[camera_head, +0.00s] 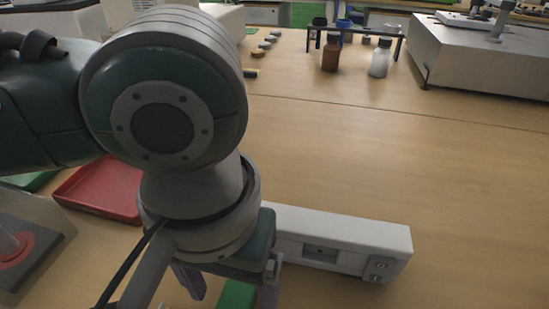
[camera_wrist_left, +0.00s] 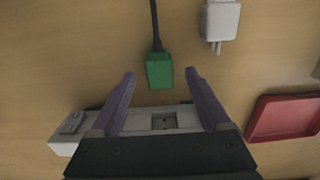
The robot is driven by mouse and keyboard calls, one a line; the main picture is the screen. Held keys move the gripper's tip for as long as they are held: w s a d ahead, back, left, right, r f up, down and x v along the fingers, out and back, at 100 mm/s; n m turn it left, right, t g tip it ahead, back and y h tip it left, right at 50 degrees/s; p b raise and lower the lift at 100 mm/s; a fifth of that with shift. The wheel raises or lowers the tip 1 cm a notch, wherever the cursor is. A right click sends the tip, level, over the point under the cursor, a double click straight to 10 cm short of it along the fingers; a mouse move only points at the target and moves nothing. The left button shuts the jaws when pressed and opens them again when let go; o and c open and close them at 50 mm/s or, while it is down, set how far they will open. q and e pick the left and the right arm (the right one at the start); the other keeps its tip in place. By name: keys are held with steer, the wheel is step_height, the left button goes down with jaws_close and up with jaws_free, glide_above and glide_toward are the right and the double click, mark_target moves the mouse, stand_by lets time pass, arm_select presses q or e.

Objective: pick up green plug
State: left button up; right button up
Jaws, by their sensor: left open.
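The green plug (camera_wrist_left: 159,70) lies on the wooden table in the left wrist view, with a black cord running up from it. In the head view only part of the green plug (camera_head: 236,296) shows below my wrist. My left gripper (camera_wrist_left: 160,74) is open, with one purple finger on each side of the plug and gaps on both sides. In the head view the left gripper (camera_head: 229,291) is low over the table, partly hidden by my arm. I cannot tell its exact height above the plug. My right gripper is not in view.
A white power strip (camera_head: 345,240) lies beside the gripper; it also shows in the wrist view (camera_wrist_left: 184,115). A white plug (camera_wrist_left: 221,20) and a red tray (camera_head: 105,187) are nearby. A brown bottle (camera_head: 331,54) and a clear bottle (camera_head: 380,60) stand farther back.

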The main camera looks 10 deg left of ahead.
mark_target(238, 301)
arm_select(q)
step_height(238, 301, down, 2)
steer(key=shift+f, duration=0.25)
jaws_close()
stand_by(0.6)
